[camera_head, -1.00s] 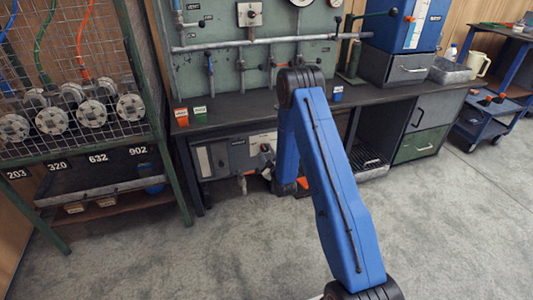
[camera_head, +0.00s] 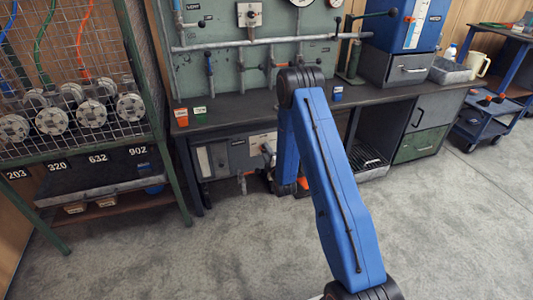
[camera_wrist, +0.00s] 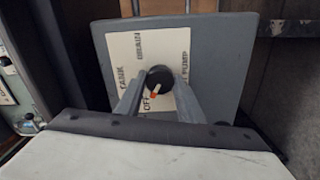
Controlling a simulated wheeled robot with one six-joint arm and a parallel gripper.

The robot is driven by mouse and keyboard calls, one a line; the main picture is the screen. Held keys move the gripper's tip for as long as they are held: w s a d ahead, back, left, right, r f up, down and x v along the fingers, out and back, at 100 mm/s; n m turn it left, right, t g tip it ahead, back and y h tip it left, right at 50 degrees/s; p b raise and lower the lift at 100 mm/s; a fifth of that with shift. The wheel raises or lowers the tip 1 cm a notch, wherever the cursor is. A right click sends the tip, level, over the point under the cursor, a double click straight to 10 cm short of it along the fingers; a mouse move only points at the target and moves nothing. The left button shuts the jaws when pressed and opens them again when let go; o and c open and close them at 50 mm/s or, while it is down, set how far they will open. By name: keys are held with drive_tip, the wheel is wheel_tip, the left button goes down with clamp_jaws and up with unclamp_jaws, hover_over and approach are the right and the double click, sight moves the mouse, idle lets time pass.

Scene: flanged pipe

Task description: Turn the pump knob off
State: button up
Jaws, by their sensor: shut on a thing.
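The pump knob (camera_wrist: 160,75) is a round black knob with a white and orange pointer mark. It sits on a white label plate (camera_wrist: 122,47) reading TANK, DRAIN, PUMP and OFF, on a grey panel. In the wrist view the mark is at the knob's lower side, pointing down and slightly left towards OFF. My gripper (camera_wrist: 159,82) is shut on the knob, one grey finger on each side. In the head view the grey pump box (camera_head: 215,160) is under the bench, and my blue arm hides part of it and most of the gripper.
A wire rack (camera_head: 85,85) with several flanged discs stands at left. A blue cart (camera_head: 490,125) is at far right. The floor in front is clear.

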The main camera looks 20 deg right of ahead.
drive_tip(key=shift+f, duration=0.1)
idle(0.3)
drive_tip(key=o, duration=1.1)
drive_tip(key=shift+c, duration=0.2)
drive_tip(key=s, duration=1.7)
drive_tip(key=shift+s, duration=0.25)
